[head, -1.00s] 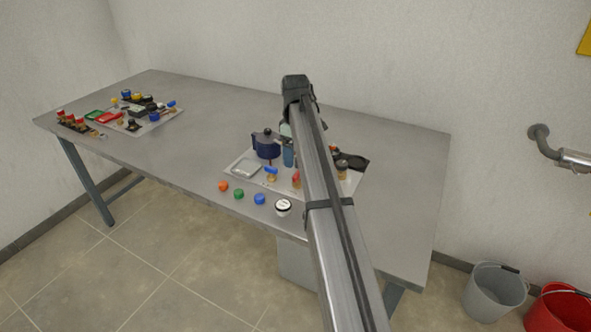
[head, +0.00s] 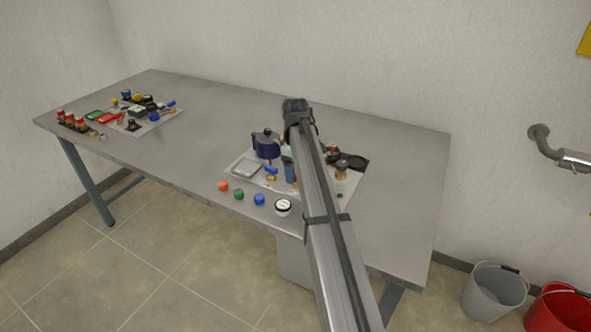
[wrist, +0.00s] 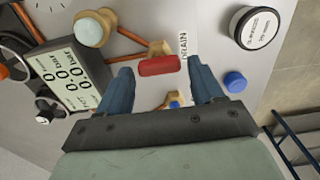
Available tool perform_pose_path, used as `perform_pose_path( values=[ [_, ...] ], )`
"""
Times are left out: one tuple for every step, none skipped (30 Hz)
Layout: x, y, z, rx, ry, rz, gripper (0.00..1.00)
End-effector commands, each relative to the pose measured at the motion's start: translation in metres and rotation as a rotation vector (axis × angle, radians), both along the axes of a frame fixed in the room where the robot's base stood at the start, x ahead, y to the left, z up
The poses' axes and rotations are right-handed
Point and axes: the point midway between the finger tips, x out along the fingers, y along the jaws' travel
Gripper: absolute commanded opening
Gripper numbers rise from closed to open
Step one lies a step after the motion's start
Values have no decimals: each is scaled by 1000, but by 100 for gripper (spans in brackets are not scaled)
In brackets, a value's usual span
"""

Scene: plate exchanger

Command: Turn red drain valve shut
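The red drain valve handle (wrist: 159,65) lies on a brass body beside a "DRAIN" label (wrist: 184,48) in the wrist view. Its long side runs roughly across the gap between my fingers. My gripper (wrist: 160,70) is open, with one blue finger on each side of the handle and visible gaps between. In the head view a blue finger (head: 290,173) shows low over the near part of the panel (head: 237,180). The red handle is hidden behind my arm there.
A blue-handled valve (wrist: 174,104) sits close by, between my fingers in the wrist view. A display (wrist: 75,78) reading zeros is at the left.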

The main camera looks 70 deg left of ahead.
Motion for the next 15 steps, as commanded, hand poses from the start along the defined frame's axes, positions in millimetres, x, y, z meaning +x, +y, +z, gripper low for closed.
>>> perform_pose_path(
  values=[
    [0, 0, 0, 0, 0, 0, 61],
    [0, 0, 0, 0, 0, 0, 58],
    [0, 0, 0, 0, 0, 0, 55],
    [0, 0, 0, 0, 0, 0, 52],
    [0, 0, 0, 0, 0, 0, 49],
    [0, 0, 0, 0, 0, 0, 45],
    [0, 0, 0, 0, 0, 0, 42],
    [0, 0, 0, 0, 0, 0, 39],
    [0, 0, 0, 0, 0, 0, 35],
    [0, 0, 0, 0, 0, 0, 33],
    [0, 0, 0, 0, 0, 0, 30],
    [0, 0, 0, 0, 0, 0, 26],
    [0, 0, 0, 0, 0, 0, 23],
    [0, 0, 0, 0, 0, 0, 21],
    [0, 0, 0, 0, 0, 0, 21]
  ],
)
